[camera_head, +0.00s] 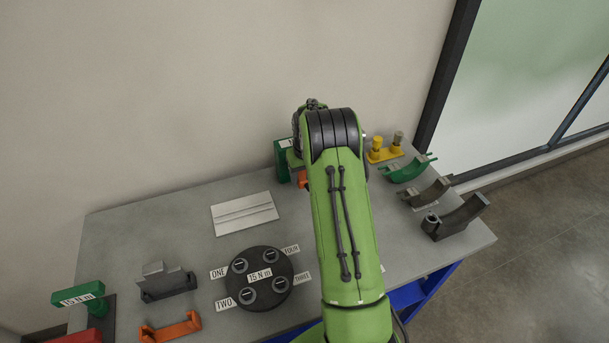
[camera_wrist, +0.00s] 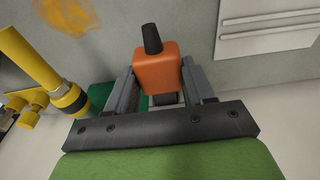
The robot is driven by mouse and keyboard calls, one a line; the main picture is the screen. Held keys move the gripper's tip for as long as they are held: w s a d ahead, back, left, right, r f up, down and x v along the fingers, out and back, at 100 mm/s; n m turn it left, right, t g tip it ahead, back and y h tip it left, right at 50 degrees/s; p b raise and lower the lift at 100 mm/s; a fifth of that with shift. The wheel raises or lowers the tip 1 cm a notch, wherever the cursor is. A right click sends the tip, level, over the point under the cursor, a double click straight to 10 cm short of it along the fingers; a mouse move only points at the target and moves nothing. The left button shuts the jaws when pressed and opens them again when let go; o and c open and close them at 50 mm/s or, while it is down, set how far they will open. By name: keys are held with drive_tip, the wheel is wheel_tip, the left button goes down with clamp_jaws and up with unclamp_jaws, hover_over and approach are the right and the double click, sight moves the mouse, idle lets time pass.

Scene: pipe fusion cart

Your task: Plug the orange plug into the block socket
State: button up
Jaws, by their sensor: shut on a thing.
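The orange plug (camera_wrist: 157,76) sits between the two grey fingers of my gripper (camera_wrist: 158,84) in the wrist view, with a black tapered end pointing up the picture. My gripper is shut on it. In the head view a small bit of the orange plug (camera_head: 303,180) shows at the left edge of my green arm. A green block (camera_head: 282,160) with a white label stands right beside it, partly hidden by my arm. Green surfaces (camera_wrist: 103,95) also show behind the fingers in the wrist view. The socket opening is hidden, so I cannot tell whether the plug touches it.
A yellow fitting (camera_head: 384,150) stands right of my arm, close to my fingers in the wrist view (camera_wrist: 45,75). Green, brown and black saddles (camera_head: 458,217) line the right edge. A grooved plate (camera_head: 244,214) and a round black disc (camera_head: 259,301) lie left.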

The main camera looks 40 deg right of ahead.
drive_tip(key=shift+w+d+p, duration=0.25)
drive_tip(key=shift+w+p, duration=0.15)
drive_tip(key=shift+w, duration=0.45)
drive_tip(key=o, duration=1.2)
wheel_tip(320, 180, up, 16)
drive_tip(key=s, duration=0.2)
drive_tip(key=shift+a+f+p, duration=0.2)
drive_tip(key=shift+a+p, duration=0.1)
drive_tip(key=shift+s, duration=0.1)
